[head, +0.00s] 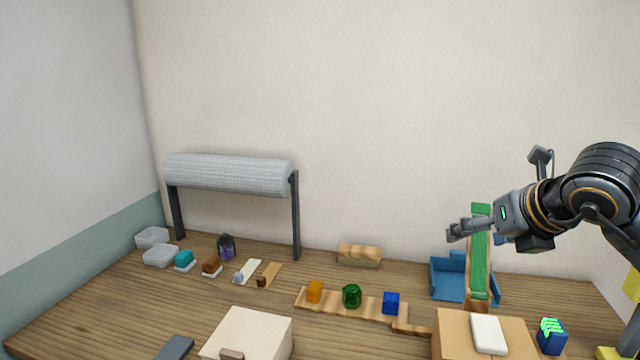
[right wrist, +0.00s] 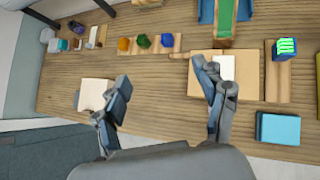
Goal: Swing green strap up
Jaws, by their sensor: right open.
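The green strap (head: 480,262) is a long narrow strip with wooden edges. It rises from a blue holder (head: 447,278) at the back right of the table; its exact tilt is hard to tell. In the right wrist view the strap (right wrist: 226,18) is cut off at the top edge, beyond the fingers. My right gripper (head: 454,232) is in the air beside the strap's upper part, and its arm passes to the right. In the right wrist view the gripper (right wrist: 164,84) has its fingers spread with nothing between them. My left gripper is not in view.
A wooden box (head: 450,335) with a white block (head: 488,334) stands in front of the strap. A blue block with green zigzags (head: 551,338) is to its right. A wavy wooden rack (head: 365,309) holds coloured pieces. A grey roller (head: 228,174) stands at the back left.

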